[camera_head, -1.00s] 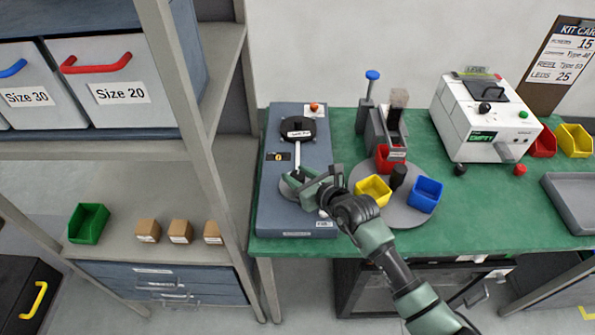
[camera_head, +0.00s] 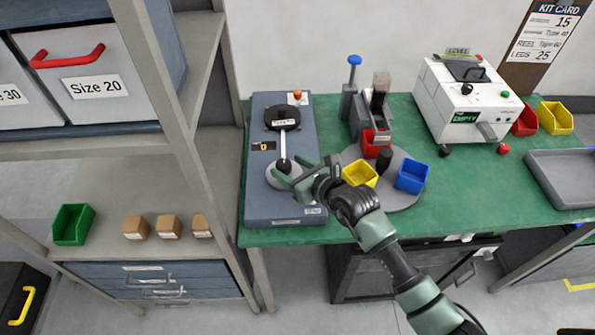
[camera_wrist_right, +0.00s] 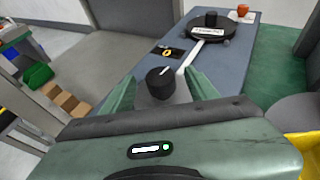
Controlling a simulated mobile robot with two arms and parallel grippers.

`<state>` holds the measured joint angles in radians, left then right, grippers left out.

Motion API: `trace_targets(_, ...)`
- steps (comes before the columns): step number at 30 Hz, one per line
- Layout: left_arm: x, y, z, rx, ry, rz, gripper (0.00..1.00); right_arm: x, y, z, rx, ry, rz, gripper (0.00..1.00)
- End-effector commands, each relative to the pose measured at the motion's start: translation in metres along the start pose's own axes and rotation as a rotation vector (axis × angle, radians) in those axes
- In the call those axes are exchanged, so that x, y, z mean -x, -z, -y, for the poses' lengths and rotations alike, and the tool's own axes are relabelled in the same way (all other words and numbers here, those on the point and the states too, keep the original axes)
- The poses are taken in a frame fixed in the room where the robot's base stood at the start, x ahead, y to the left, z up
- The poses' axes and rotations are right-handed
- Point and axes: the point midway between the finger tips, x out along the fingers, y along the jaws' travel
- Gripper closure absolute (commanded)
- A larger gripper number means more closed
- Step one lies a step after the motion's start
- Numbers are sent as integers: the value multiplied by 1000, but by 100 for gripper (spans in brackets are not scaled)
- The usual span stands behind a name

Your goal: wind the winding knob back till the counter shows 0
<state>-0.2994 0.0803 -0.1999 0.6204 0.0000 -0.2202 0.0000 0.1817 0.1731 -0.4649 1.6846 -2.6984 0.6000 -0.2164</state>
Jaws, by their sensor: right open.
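The winding knob is a black knob (camera_head: 284,165) on a round grey plate near the front end of a blue-grey device (camera_head: 262,208). In the right wrist view the knob (camera_wrist_right: 160,83) has a white mark on top and stands between the two green fingers. My right gripper (camera_head: 291,173) is open at the knob, with visible gaps beside it in the wrist view. The counter (camera_head: 264,146) is a small dark window with a yellow display, which also shows in the wrist view (camera_wrist_right: 167,52). Its digit is too small to read surely. My left gripper is out of view.
A black reel (camera_head: 283,118) sits at the device's far end, with a pale strip running to the knob. Beside the device, yellow (camera_head: 360,173), blue (camera_head: 412,176) and red (camera_head: 375,144) bins stand on a round tray. A shelf post (camera_head: 170,130) rises at left.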

Motion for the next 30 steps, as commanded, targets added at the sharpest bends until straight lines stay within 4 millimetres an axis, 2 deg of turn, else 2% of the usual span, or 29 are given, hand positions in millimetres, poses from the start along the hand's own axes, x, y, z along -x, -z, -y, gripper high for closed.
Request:
trace_targets(3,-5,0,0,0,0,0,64,19,2,0,0,1,0,41)
trace_targets(10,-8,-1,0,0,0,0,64,42,0,0,1,1,1,41)
trace_targets(27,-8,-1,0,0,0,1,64,45,-1,0,-1,-1,2,41)
trace_targets(30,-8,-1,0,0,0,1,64,47,-7,-5,-35,-16,36,41)
